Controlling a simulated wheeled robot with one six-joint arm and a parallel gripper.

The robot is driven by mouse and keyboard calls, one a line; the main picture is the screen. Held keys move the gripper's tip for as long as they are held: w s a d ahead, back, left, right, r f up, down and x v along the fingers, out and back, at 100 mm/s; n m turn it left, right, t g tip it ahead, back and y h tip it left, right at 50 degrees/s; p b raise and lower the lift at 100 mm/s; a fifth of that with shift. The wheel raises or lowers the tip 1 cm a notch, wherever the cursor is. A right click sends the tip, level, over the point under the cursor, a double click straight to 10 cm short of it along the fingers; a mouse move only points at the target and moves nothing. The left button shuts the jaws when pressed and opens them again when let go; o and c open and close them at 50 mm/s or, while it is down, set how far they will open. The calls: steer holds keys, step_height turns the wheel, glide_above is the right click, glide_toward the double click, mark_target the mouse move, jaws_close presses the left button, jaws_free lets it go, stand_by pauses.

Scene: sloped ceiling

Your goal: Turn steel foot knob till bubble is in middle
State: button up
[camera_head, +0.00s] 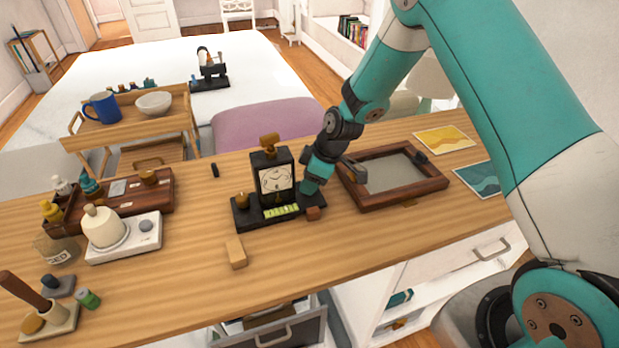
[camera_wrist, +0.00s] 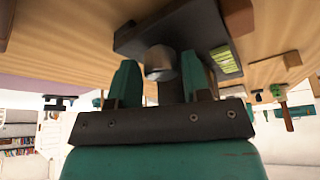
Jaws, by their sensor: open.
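A dark clock-like instrument (camera_head: 274,177) stands on a black base (camera_head: 247,218) on the wooden table. A yellow-green bubble vial (camera_head: 281,211) sits on the base's front; it also shows in the wrist view (camera_wrist: 226,61). The bubble's place in it is too small to tell. The steel foot knob (camera_wrist: 161,62) shows in the wrist view between the two teal fingers of my gripper (camera_wrist: 159,70). The fingers are open, with one on each side of it; I cannot tell whether they touch it. In the head view my gripper (camera_head: 312,183) is at the base's right end and hides the knob.
A wood-framed tray (camera_head: 437,184) lies close right of my gripper. A small reddish block (camera_head: 313,213) is by the base's right front corner. A wooden block (camera_head: 236,253) lies in front. A white scale (camera_head: 122,240) stands left. Bare tabletop is in front.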

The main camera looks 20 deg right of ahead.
steer(key=shift+a+f, duration=0.1)
steer(key=shift+f, duration=0.1)
steer(key=c, duration=0.6)
steer(key=shift+w+f+n+g+b, duration=0.15)
steer(key=shift+f+n+g+b, duration=0.15)
steer(key=shift+n+b, duration=0.6)
steer(key=shift+c, duration=0.2)
steer(key=shift+r+n+b, duration=0.1)
steer(key=shift+n+b, duration=0.3)
steer(key=shift+b, duration=0.05)
steer(key=shift+r+n+g+y, duration=0.2)
steer(key=shift+n+g+y, duration=0.1)
steer(key=shift+n+g, duration=0.1)
steer(key=o, duration=0.6)
steer(key=shift+o, duration=0.2)
